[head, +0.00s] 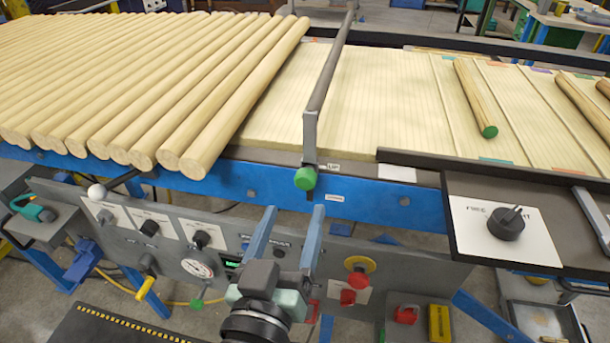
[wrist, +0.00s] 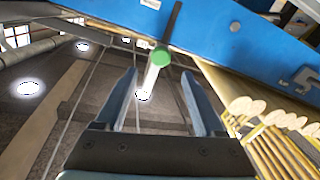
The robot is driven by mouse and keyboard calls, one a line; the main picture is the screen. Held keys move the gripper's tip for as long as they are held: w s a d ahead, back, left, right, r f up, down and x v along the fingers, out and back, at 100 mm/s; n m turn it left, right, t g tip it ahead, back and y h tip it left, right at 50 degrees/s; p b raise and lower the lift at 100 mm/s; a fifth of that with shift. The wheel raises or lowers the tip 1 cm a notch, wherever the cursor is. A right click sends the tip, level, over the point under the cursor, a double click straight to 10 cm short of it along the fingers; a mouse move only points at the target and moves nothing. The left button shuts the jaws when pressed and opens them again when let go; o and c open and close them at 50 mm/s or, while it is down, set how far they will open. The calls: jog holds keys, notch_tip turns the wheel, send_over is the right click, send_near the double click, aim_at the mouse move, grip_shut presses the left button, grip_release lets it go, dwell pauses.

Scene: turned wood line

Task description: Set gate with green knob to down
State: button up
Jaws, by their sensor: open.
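The gate is a grey bar (head: 328,72) lying across the line, carried by a grey arm at the near rail. The arm stands upright, with the bar above the pale wooden bed. Its green knob (head: 305,178) is at the arm's lower end, in front of the blue rail. My gripper (head: 290,212) is open and empty, below and slightly left of the knob in the head view. In the wrist view the green knob (wrist: 160,57) appears between and just beyond the fingertips of my gripper (wrist: 158,76). I cannot tell whether they touch it.
Several wooden rods (head: 235,100) lie left of the gate, with bare bed between. A rod with a green end (head: 476,100) lies to the right. A control panel (head: 215,235) with knobs hangs below the blue rail (head: 385,203). A dial box (head: 505,222) stands at right.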

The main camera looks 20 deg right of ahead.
aim_at(303, 182)
jog(key=p+x, duration=0.1)
jog(key=x, duration=0.7)
jog(key=shift+w+d, duration=0.2)
jog(key=shift+w, duration=0.1)
grip_shut()
jog(key=shift+a, duration=0.1)
dwell(0.9)
